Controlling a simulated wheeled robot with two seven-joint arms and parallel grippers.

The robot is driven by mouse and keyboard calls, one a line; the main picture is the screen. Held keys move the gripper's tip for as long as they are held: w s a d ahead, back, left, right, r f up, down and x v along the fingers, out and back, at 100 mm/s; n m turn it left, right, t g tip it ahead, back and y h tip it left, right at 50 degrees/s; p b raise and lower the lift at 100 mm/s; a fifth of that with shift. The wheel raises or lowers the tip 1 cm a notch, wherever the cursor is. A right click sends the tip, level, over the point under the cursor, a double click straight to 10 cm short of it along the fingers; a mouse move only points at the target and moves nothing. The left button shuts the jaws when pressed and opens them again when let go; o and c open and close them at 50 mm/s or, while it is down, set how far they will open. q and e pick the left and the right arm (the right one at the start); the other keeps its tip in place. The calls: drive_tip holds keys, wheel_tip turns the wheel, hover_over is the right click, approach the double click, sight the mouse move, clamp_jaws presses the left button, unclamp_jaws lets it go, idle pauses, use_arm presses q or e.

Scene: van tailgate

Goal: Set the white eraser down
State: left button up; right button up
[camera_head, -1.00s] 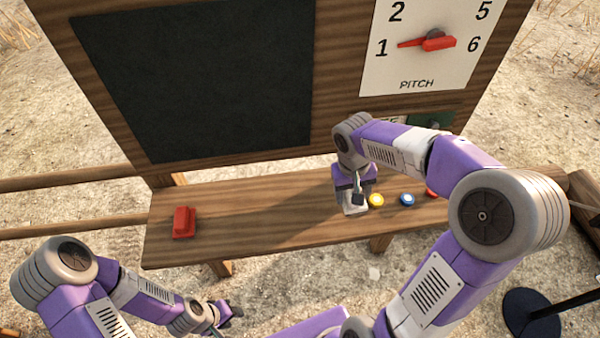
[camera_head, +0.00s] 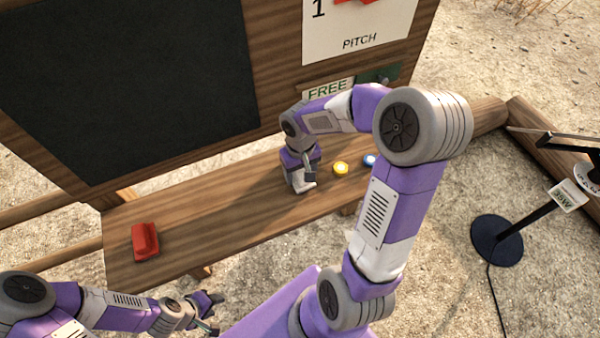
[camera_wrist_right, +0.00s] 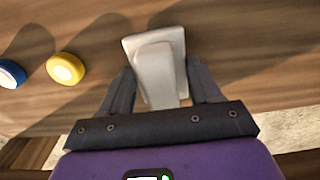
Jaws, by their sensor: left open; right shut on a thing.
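The white eraser (camera_wrist_right: 158,65) sits between the fingers of my right gripper (camera_wrist_right: 160,92) in the right wrist view. The fingers are shut on its grip, and its wide base faces the wooden shelf (camera_head: 225,208). In the head view the eraser (camera_head: 303,186) shows as a pale piece under my right gripper (camera_head: 302,178), low over the shelf. I cannot tell whether it touches the wood. My left gripper (camera_head: 208,303) is open and empty, in front of and below the shelf.
A red eraser (camera_head: 145,241) lies at the shelf's left end. A yellow round piece (camera_head: 340,168) and a blue one (camera_head: 370,160) stand right of my right gripper. The shelf between the red eraser and my gripper is clear. A dark board (camera_head: 130,85) rises behind.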

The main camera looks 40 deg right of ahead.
drive_tip(key=shift+f, duration=0.25)
drive_tip(key=o, duration=0.9)
drive_tip(key=shift+r, duration=0.2)
wheel_tip(320, 180, up, 12)
drive_tip(key=p, duration=0.2)
drive_tip(key=shift+f+p, duration=0.1)
drive_tip(key=shift+p, duration=0.2)
